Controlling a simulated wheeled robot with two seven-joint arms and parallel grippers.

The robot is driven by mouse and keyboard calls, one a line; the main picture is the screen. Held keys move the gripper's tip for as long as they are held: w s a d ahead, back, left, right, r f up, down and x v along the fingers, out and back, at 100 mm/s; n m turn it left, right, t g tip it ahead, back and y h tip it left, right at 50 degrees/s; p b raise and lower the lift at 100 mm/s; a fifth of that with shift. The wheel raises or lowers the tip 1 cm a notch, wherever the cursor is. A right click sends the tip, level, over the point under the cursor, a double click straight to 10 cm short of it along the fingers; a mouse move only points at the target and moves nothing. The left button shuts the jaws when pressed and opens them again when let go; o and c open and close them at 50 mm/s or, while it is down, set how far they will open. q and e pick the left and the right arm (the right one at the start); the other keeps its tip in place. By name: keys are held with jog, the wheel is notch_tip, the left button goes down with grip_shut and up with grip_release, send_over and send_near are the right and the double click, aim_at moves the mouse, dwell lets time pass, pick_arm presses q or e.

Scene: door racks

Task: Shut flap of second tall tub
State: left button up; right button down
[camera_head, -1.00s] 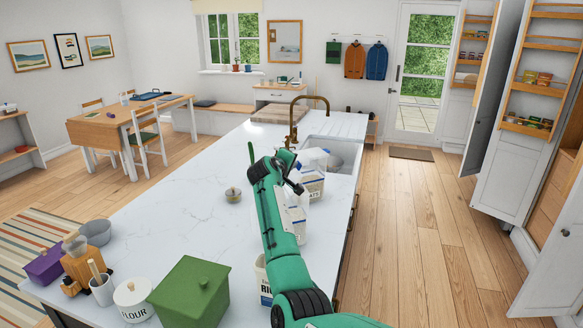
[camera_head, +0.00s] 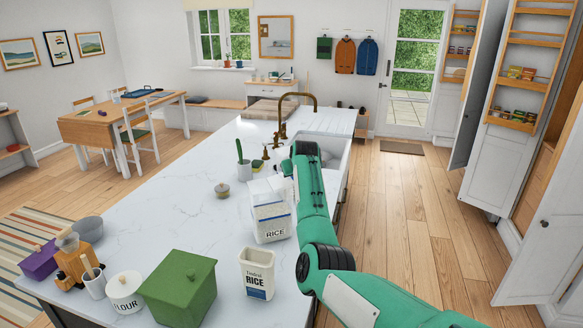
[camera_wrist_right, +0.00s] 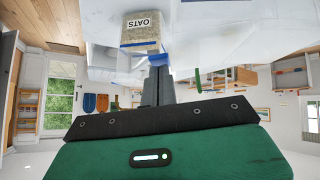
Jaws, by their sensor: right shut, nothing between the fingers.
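Several tall tubs stand on the counter. The nearest white RICE tub (camera_head: 257,280) shows no raised flap. My left gripper is not in view.
A green box (camera_head: 180,290), a FLOUR jar (camera_head: 125,293) and a utensil pot (camera_head: 95,284) stand at the counter's near left. The sink (camera_head: 335,150) is behind. The left-middle counter is clear.

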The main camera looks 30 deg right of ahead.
jog(key=shift+d+f+y, duration=0.15)
jog(key=shift+f+y, duration=0.15)
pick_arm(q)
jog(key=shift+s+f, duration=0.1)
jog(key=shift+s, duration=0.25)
pick_arm(e)
jog(key=shift+d+f, duration=0.15)
jog(key=shift+f, duration=0.35)
jog(key=shift+f, duration=0.1)
jog(key=shift+a, duration=0.2)
